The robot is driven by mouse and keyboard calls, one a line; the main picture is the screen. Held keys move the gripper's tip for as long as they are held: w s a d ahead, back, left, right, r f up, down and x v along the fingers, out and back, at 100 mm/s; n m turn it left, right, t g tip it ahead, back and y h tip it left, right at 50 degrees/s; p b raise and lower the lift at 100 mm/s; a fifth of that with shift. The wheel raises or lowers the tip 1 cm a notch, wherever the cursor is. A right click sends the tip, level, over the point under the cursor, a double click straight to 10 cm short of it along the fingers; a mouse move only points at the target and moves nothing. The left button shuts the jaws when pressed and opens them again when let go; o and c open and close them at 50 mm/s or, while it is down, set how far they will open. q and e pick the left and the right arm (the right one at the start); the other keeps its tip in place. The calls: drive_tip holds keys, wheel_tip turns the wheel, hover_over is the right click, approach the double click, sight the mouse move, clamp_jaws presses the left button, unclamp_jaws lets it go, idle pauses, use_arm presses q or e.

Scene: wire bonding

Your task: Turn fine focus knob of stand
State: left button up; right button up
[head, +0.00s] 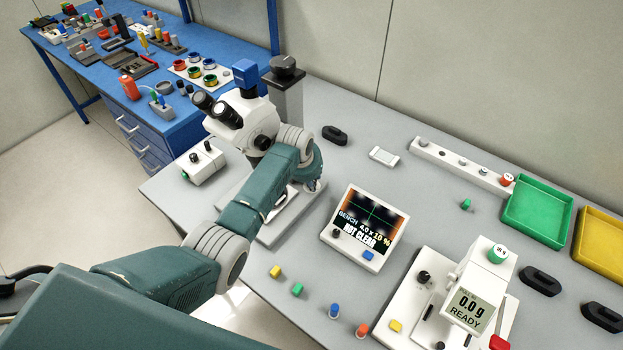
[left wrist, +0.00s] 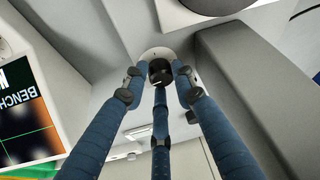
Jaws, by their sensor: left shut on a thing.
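The white microscope (head: 250,115) with black eyepieces stands on its stand, which has a grey column (head: 287,98) and a flat base (head: 268,238). My left arm reaches across in front of the microscope, and my left gripper (head: 316,186) is low beside the stand, mostly hidden by my wrist in the head view. In the left wrist view, the fingers of my left gripper (left wrist: 158,80) are closed around a small dark fine focus knob (left wrist: 160,66) on a pale round mount. The monitor (head: 365,226) reads "4.0 x 10 %" and "NOT CLEAR". My right gripper is out of view.
A white scale (head: 474,290) reading "0.0 g READY" stands at lower right. Green (head: 538,212) and yellow (head: 603,240) trays lie at far right. A white control box (head: 203,162) is left of the microscope. Several small coloured pegs line the front edge.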

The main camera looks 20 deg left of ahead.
use_arm(q)
drive_tip(key=shift+w+a+r, duration=0.25)
drive_tip(key=shift+w+r, duration=0.15)
drive_tip(key=shift+r, duration=0.05)
drive_tip(key=o, duration=1.1)
drive_tip(key=shift+s+f, duration=0.1)
drive_tip(key=shift+f, duration=0.05)
drive_tip(key=shift+s+f, duration=0.1)
drive_tip(key=shift+f, duration=0.05)
drive_tip(key=shift+d, duration=0.1)
drive_tip(key=shift+v, duration=3.75)
